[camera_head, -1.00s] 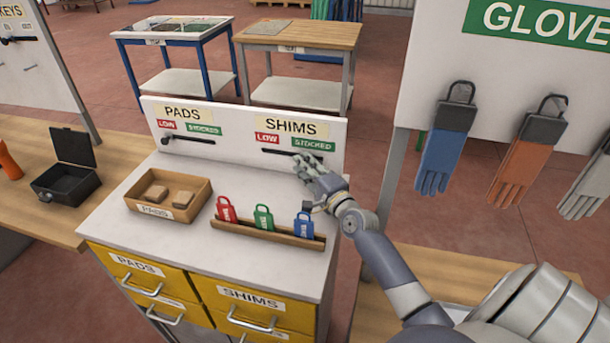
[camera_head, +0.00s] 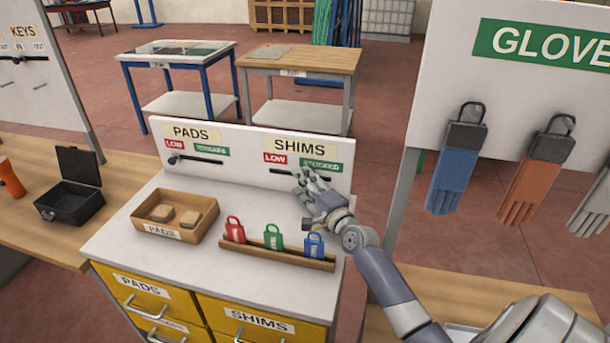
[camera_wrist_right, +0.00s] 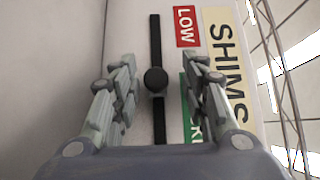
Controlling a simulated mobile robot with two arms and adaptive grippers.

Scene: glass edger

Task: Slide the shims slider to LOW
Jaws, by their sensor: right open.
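The SHIMS slider is a dark track (camera_wrist_right: 156,35) with a round black knob (camera_wrist_right: 155,80) on the white panel. In the wrist view the knob sits near the middle of the track, beside the gap between the red LOW label (camera_wrist_right: 186,27) and the green STOCKED label (camera_wrist_right: 190,95). My right gripper (camera_wrist_right: 157,82) is open, with one finger on each side of the knob; I cannot tell whether either touches it. In the head view my right gripper (camera_head: 306,178) is at the SHIMS track (camera_head: 282,171) and hides the knob. My left gripper is not in view.
The PADS slider knob (camera_head: 173,160) is at the LOW end of its track. On the cabinet top (camera_head: 215,255) below the panel are a box of pads (camera_head: 150,226) and a wooden rack (camera_head: 285,257) with red, green and blue padlocks. Gloves (camera_head: 456,165) hang at the right.

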